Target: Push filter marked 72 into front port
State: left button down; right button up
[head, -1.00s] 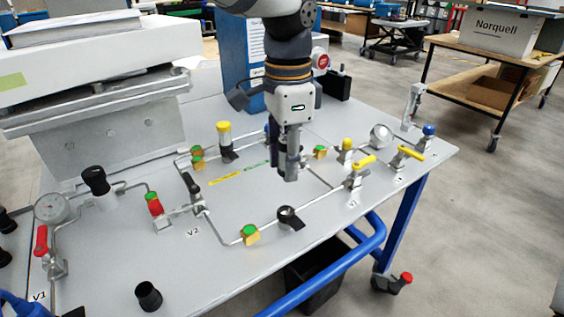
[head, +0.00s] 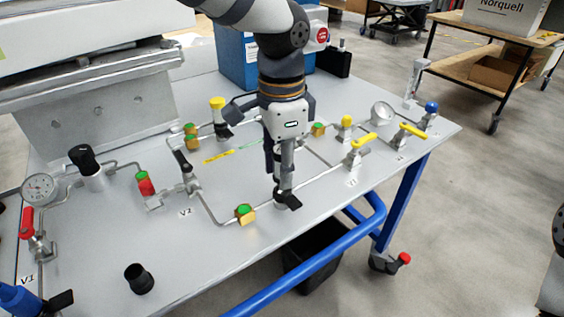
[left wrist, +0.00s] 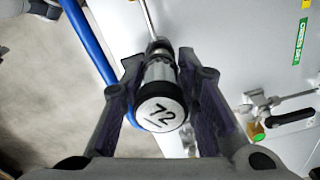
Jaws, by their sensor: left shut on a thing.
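The filter marked 72 (left wrist: 163,113) is a grey-silver cylinder with a white end cap and black rim, seen cap-on in the left wrist view. My left gripper (head: 281,172) is shut on it, with one finger on each side. In the head view the filter (head: 288,158) hangs upright, partly hidden by the fingers. My right gripper is not in view.
A yellow-handled valve (head: 362,143) stands to the right on the panel. A green-topped brass block (head: 245,214) is to the left. A blue rail (head: 320,272) runs below the panel's front edge. A loose black cap (head: 139,279) stands at front left.

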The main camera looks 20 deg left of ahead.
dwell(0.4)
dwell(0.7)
pick_arm(q)
jog(key=shift+f+p, duration=0.1)
jog(key=shift+p, duration=0.2)
jog(key=shift+f, duration=0.25)
jog(key=shift+f, duration=0.35)
jog(key=shift+f, duration=0.5)
dwell(0.7)
jog(key=c, duration=1.2)
grip_release()
jog(key=shift+o, duration=0.2)
